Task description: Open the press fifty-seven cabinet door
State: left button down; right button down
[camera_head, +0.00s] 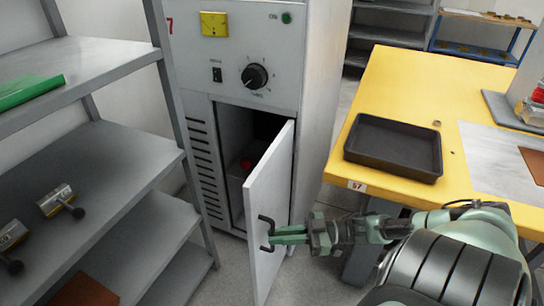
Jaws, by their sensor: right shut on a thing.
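The press fifty-seven cabinet (240,60) is a grey-white upright box with a black knob, a yellow plate and a red "7" partly cut off at its upper left. Its lower door (268,200) stands partly open, swung out toward me. A dark interior with a small red object (246,164) shows behind it. The door's black handle (265,220) is on the door's outer face near its free edge. My right gripper (274,236) reaches in from the right and is shut on the handle. My left gripper is not in view.
A grey metal shelf rack (105,170) stands close on the left. A yellow table (395,85) with a black tray (393,147) and a "57" label stands on the right. Grey floor shows between the door and the table. More shelves stand at the back.

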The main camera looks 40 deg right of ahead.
jog(key=shift+d, duration=0.15)
jog(key=c, duration=1.5)
grip_release()
